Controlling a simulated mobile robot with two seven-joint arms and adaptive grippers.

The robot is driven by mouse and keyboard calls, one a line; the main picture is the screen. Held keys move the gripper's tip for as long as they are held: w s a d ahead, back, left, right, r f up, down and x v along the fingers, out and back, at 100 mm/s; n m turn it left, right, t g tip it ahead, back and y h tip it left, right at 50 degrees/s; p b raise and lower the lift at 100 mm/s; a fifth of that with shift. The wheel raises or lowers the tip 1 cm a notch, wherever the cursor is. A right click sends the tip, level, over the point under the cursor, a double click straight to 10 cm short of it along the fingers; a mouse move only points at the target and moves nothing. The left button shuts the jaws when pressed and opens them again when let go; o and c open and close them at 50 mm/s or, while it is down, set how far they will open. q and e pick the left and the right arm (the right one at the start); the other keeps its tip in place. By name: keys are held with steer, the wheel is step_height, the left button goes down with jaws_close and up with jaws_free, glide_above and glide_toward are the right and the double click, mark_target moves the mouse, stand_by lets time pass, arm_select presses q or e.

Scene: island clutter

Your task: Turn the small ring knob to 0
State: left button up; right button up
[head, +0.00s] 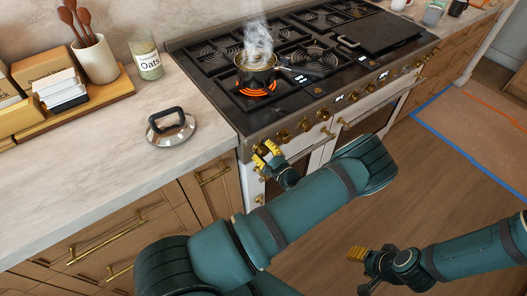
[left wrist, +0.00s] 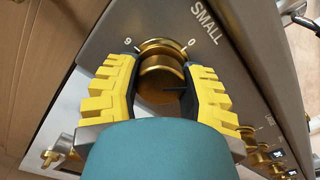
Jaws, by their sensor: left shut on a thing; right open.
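The small ring knob (left wrist: 160,78) is brass and sits on the stove's front panel under the word SMALL. The marks 9 and 0 show on either side of its top, 9 at the left and 0 at the right. A dark line on the knob runs toward the right finger. My left gripper (left wrist: 162,92) is shut on the knob, with one yellow finger on each side. In the head view my left gripper (head: 267,156) is at the left end of the stove front and hides the knob. My right gripper (head: 357,255) is open and empty, low over the floor.
A steaming brass pot (head: 256,74) stands on a glowing orange burner. More brass knobs (head: 305,125) line the stove front to the right.

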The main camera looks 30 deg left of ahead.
arm_select(q)
steer(key=n, duration=0.4)
steer(key=shift+n, duration=0.3)
steer(key=shift+n+b, duration=0.35)
steer(key=shift+n, duration=1.55)
steer(key=shift+w+r, duration=0.1)
steer(key=o, duration=1.2)
steer(key=shift+d, duration=0.1)
steer(key=v, duration=1.2)
